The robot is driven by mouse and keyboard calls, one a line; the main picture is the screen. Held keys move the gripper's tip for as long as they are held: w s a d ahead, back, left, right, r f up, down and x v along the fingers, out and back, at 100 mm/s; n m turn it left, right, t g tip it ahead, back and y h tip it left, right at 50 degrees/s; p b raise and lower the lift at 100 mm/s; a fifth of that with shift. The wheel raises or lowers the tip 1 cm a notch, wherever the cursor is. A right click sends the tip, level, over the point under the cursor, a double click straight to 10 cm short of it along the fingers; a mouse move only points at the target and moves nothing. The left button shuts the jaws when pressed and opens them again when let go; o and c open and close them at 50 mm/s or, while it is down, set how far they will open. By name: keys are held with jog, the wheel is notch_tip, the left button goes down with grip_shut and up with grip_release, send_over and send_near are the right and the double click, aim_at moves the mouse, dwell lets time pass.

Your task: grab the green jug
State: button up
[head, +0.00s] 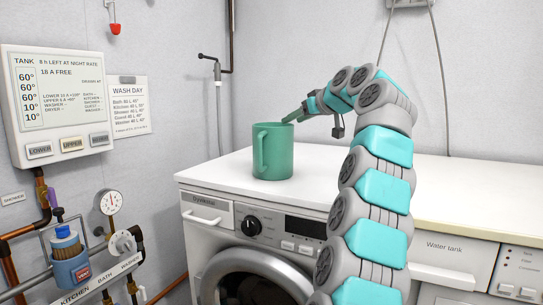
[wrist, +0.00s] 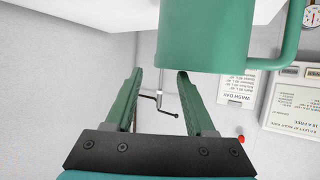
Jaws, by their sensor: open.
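The green jug (head: 278,155) stands upright on the white top of the washing machine, with its handle toward the left front in the head view. My gripper (head: 290,119) is at the jug's rim, on its upper right side, in the head view. In the wrist view the jug (wrist: 205,35) fills the upper right, with its handle at the right edge. The two green fingers of my gripper (wrist: 158,78) are apart, with no part of the jug between them. Whether a finger touches the rim I cannot tell.
The washing machine (head: 245,225) has a clear white top (head: 215,172) around the jug. A pale counter (head: 475,190) runs on to the right. A tank panel (head: 60,105) and a wash day notice (head: 128,104) hang on the left wall. Pipes with a gauge (head: 110,203) stand at the left.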

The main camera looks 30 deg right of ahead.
aim_at(288, 125)
jog(key=x, duration=0.4)
jog(key=shift+w+f, duration=0.2)
jog(key=shift+f, duration=0.3)
grip_shut()
dwell(0.9)
